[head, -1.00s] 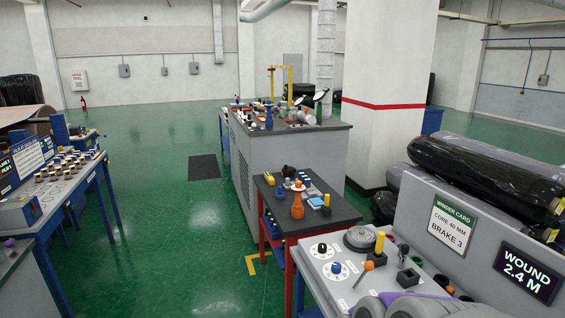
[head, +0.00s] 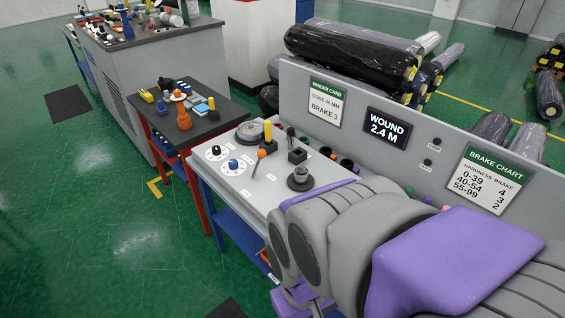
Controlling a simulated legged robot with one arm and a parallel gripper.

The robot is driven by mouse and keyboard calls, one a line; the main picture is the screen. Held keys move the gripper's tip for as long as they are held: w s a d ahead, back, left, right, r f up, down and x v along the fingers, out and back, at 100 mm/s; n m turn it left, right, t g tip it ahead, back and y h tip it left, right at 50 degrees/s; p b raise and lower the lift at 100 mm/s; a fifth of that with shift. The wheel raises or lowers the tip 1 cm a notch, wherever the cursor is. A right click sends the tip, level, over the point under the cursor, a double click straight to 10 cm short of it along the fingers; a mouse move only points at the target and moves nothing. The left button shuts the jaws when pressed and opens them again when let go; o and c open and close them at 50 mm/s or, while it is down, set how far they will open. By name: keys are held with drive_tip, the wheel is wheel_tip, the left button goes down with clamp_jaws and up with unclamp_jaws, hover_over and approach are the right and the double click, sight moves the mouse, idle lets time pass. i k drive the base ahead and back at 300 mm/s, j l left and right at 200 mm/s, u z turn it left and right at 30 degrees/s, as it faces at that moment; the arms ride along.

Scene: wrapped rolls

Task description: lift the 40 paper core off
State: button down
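No paper core marked 40 can be made out. The winder card (head: 325,103) on the grey panel reads "CORE 40 MM, BRAKE 3". On the control top (head: 225,190) below it, a yellow cylinder (head: 268,130) stands upright in a dark block, beside a round grey disc (head: 249,133). A grey stepped knob (head: 300,178) stands closer to me. My grey and purple arm fills the lower right and hides part of the control top. My gripper's fingers do not show.
A small dark-topped cart (head: 205,127) with an orange peg-like piece (head: 183,118) and small items stands left of the control top. A grey cabinet (head: 165,60) is behind it. Black-wrapped rolls (head: 345,58) lie behind the panel.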

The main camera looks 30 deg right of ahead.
sight(299, 179)
drive_tip(key=z, duration=0.25)
drive_tip(key=i+j+z, duration=0.25)
drive_tip(key=z, duration=0.25)
drive_tip(key=i+j+z, duration=0.15)
drive_tip(key=j+z, duration=0.3)
drive_tip(key=i+j+z, duration=0.15)
drive_tip(key=j+z, duration=0.2)
drive_tip(key=z, duration=0.15)
drive_tip(key=i+j+z, duration=0.1)
drive_tip(key=j, duration=1.5)
drive_tip(key=i+z, duration=0.05)
drive_tip(key=i, duration=0.05)
